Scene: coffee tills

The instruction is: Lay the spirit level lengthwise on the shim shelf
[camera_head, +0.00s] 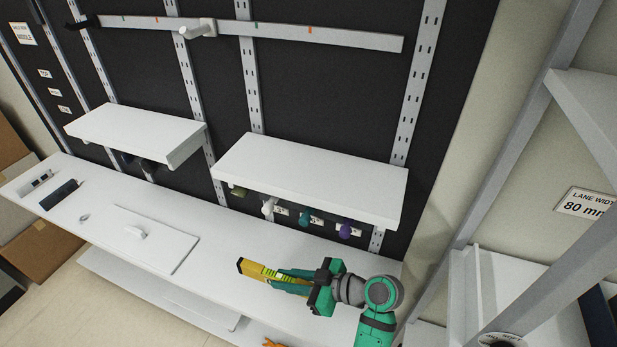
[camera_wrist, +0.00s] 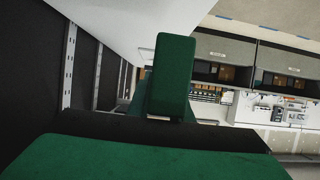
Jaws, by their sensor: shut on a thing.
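The yellow spirit level (camera_head: 262,271) with a black end is held in my gripper (camera_head: 292,282) above the front right part of the white counter. My gripper is shut on it. The level points to the left, with its right part hidden by the fingers. In the wrist view a green finger (camera_wrist: 172,75) fills the middle, and I cannot make out the level there. Two white shelves hang on the dark wall, a right one (camera_head: 315,175) and a left one (camera_head: 137,130); both tops look bare. No readable label shows which is the shim shelf.
Several coloured knobs or hooks, one of them purple (camera_head: 345,230), hang under the right shelf. The counter (camera_head: 215,275) holds a flat white panel (camera_head: 150,240) and a dark block (camera_head: 58,194) at left. A grey rack upright (camera_head: 510,150) stands at right.

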